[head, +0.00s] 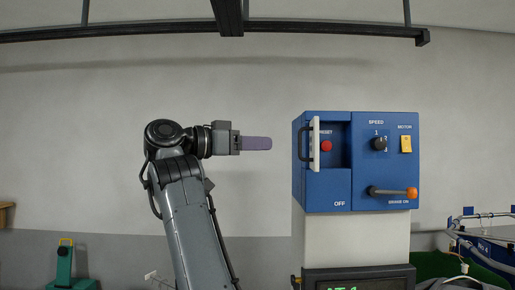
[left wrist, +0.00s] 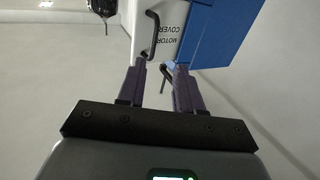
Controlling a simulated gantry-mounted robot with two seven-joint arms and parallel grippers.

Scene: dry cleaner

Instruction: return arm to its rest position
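My left arm rises at the left of the head view, and its left gripper (head: 268,143) points right towards the blue control box (head: 345,190). In the left wrist view the two purple fingers of my left gripper (left wrist: 161,68) stand apart with nothing visibly held. The fingertips are a short way left of the black handle (head: 303,144) on the white motor cover (head: 316,130); the handle also shows in the left wrist view (left wrist: 153,34). The cover stands edge-on, open beside a recess with a red RESET button (head: 326,146). My right gripper is not in view.
The box carries a black speed knob (head: 379,144), a yellow motor switch (head: 405,145) and an orange-tipped brake lever (head: 393,192). It sits on a white pedestal (head: 355,238) above a dark display (head: 360,277). A green device (head: 64,265) stands at lower left.

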